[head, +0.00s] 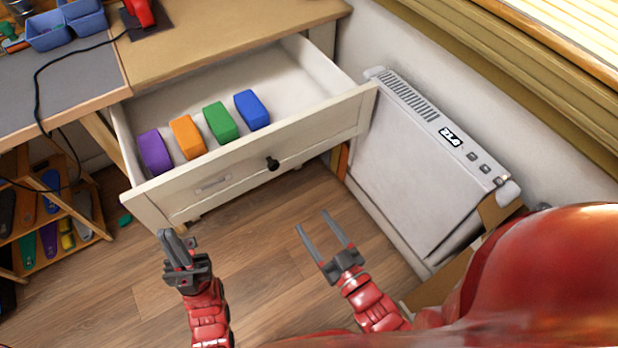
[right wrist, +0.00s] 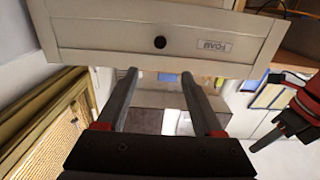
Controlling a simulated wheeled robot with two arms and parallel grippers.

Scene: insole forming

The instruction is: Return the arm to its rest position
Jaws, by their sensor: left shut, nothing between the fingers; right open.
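My left gripper (head: 176,243) is shut and empty in the head view, in front of the drawer's left front corner. My right gripper (head: 320,232) is open and empty, over the floor in front of the drawer's right part. Its fingers (right wrist: 160,82) also show in the right wrist view, apart, with nothing between them. The open drawer (head: 300,145) has a white front with a dark round knob (head: 272,163). Purple (head: 154,153), orange (head: 188,137), green (head: 220,122) and blue (head: 251,110) blocks stand in a row inside it. In the right wrist view the drawer front (right wrist: 100,42) carries a label reading FOAM.
A white machine or heater (head: 420,160) stands against the wall right of the drawer. A wooden rack (head: 50,215) with coloured insoles stands at the left. The desktop (head: 210,40) holds blue bins (head: 65,25) and a red tool (head: 139,12). The wooden floor (head: 260,260) between is clear.

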